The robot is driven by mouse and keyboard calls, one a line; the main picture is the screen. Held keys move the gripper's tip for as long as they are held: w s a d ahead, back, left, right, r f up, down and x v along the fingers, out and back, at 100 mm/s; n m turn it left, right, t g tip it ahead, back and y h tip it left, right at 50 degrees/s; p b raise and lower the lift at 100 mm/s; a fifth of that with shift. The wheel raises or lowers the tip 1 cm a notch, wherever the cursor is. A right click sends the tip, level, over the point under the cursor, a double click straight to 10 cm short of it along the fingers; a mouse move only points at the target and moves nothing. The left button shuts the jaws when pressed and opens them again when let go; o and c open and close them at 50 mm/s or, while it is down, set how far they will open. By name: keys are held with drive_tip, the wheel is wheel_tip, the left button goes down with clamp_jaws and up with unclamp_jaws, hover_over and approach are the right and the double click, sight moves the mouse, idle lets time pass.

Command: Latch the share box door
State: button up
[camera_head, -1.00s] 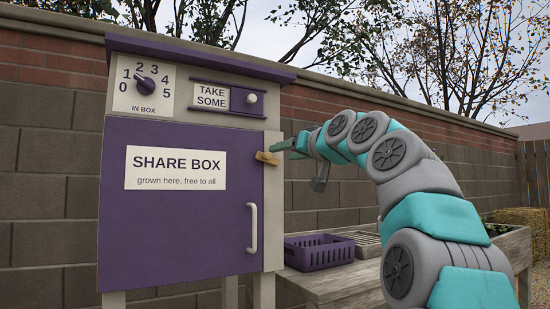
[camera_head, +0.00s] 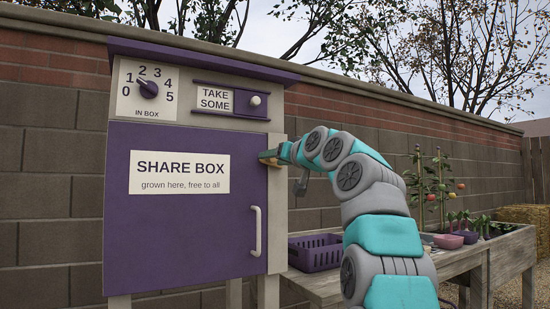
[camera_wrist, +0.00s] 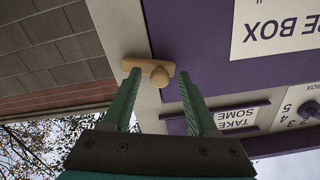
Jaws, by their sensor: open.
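The share box (camera_head: 190,170) stands at left with its purple door (camera_head: 185,240) shut or nearly so. A white handle (camera_head: 256,231) is on the door's right side. A small wooden latch (camera_head: 270,161) with a round knob sits at the door's right edge. It lies roughly level and appears to cross the seam between frame and door. My gripper (camera_head: 278,154) is at the latch and partly covers it. In the wrist view my gripper (camera_wrist: 158,73) is open, with the latch (camera_wrist: 135,65) and its knob between or just beyond the fingertips. Contact cannot be told.
A "TAKE SOME" slider (camera_head: 230,100) and a count dial (camera_head: 148,90) are above the door. A purple crate (camera_head: 315,253) is on the wooden bench (camera_head: 330,285) to the right, below my arm. A block wall (camera_head: 45,200) stands behind.

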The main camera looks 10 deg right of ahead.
clamp_jaws()
idle(0.4)
